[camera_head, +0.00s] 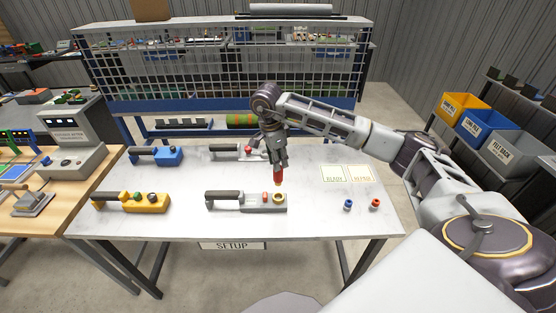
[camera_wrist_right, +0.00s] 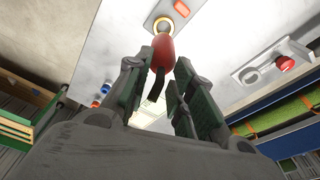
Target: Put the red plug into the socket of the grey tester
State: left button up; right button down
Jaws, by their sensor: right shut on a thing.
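The red plug (camera_head: 278,175) hangs upright in my right gripper (camera_head: 277,164), which is shut on it. The grey tester (camera_head: 250,201) lies at the front middle of the white table, with a dark handle on its left. Its socket (camera_head: 278,198), a yellow ring, is at its right end. The plug's lower end is just above the socket in the head view. In the right wrist view the plug (camera_wrist_right: 162,52) points at the socket ring (camera_wrist_right: 163,24) and overlaps its edge; I cannot tell whether they touch. My left gripper is not in view.
A yellow tester (camera_head: 145,203) and a blue tester (camera_head: 168,156) lie to the left. A pale tester with a red knob (camera_head: 248,150) lies behind.

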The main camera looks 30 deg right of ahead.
aim_at(278, 178)
jog(key=shift+f, duration=0.1)
jog(key=shift+f+b, duration=2.1)
jog(key=shift+f, duration=0.7)
jog(key=shift+b, duration=0.35)
dwell(0.7)
jog(key=shift+f+b, duration=1.2)
jog(key=shift+f, duration=0.4)
dwell(0.6)
jog(key=c, duration=1.1)
grip_release()
jog(key=shift+c, duration=0.2)
